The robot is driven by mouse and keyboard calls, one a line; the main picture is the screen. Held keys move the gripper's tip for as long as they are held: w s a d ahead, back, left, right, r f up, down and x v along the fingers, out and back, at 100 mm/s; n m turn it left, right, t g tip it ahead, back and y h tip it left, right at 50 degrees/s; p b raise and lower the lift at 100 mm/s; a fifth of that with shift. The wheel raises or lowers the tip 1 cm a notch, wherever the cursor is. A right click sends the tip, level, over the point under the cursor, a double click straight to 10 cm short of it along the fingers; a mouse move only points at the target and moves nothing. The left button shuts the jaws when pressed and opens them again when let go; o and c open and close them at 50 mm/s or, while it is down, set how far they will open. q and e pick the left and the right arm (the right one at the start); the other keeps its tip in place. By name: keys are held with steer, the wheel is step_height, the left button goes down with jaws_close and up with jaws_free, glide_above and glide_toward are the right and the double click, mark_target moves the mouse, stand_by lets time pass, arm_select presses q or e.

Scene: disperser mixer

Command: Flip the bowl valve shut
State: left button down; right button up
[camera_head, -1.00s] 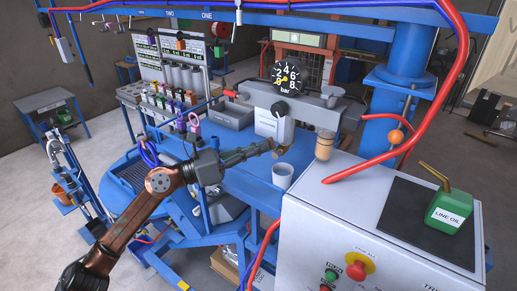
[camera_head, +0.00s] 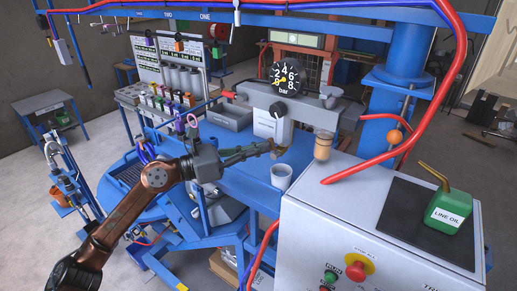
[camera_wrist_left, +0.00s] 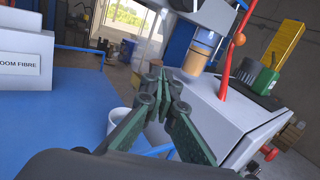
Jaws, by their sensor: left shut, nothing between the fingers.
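My left gripper (camera_head: 266,147) reaches in from the left, over the blue bench top. Its fingers are shut and empty; they also show closed together in the left wrist view (camera_wrist_left: 160,80). Behind the fingertips is a grey machine body (camera_head: 310,106) with a round black pressure gauge (camera_head: 286,77) and a dark knob (camera_head: 278,109). A red-tipped lever (camera_head: 229,95) sticks out at its left end. I cannot tell which part is the bowl valve. My right gripper is not in view.
A white cup (camera_head: 281,177) stands just below the gripper. A tan cylinder (camera_head: 323,146) is to its right. A white control cabinet (camera_head: 330,205) with a green oil can (camera_head: 449,212) fills the right front.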

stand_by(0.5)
arm_select(q)
steer(key=shift+s+a+f+b, duration=0.1)
steer(key=shift+a+f+b, duration=0.1)
steer(key=shift+a+b, duration=0.25)
steer(key=b+v, duration=0.5)
steer(key=v, duration=0.8)
steer(key=shift+f, duration=0.4)
steer(key=shift+s+d, duration=0.1)
steer(key=shift+s, duration=0.1)
